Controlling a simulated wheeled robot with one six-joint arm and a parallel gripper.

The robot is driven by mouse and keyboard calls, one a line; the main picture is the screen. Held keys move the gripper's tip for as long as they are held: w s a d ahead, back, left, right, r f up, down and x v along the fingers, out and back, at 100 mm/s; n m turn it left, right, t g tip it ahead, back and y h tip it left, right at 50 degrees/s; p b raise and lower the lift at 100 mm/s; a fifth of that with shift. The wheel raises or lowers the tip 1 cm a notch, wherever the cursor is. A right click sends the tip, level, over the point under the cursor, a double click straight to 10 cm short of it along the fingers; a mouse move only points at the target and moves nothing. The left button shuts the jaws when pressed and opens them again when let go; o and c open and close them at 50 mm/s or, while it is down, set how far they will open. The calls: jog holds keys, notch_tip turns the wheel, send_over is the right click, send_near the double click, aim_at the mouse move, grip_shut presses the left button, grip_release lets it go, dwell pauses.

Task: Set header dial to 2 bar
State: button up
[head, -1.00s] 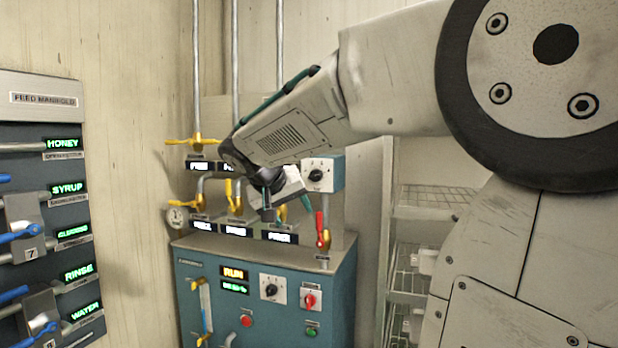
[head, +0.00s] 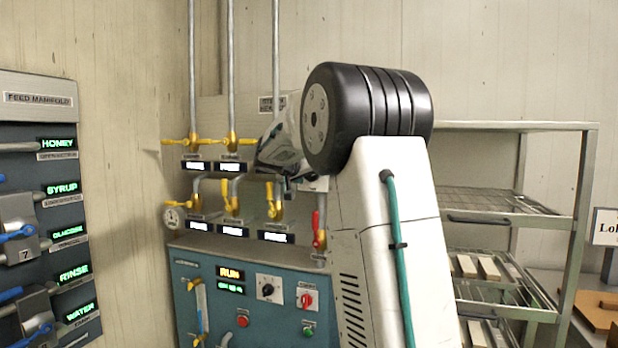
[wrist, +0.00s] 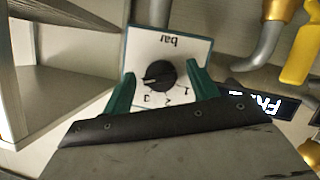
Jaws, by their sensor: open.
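The header dial (wrist: 160,75) is a black round knob on a white plate marked "bar", upside down in the wrist view. A pale mark on the knob points to the picture's left. My gripper (wrist: 163,84) is open, with one green finger left of the knob and one right, both over the plate's edges. I cannot tell whether either finger touches it. In the head view my arm hides most of the dial box; only a pale sliver (head: 316,185) shows.
Yellow valve handles (head: 231,198) and a red lever (head: 317,230) sit near the dial. Below is the teal control cabinet (head: 255,325) with a selector and buttons. The feed manifold (head: 38,100) is at left, a wire shelf rack (head: 500,200) at right.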

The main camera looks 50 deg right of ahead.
jog(key=shift+d+f, duration=0.1)
jog(key=shift+d, duration=0.15)
jog(key=c, duration=1)
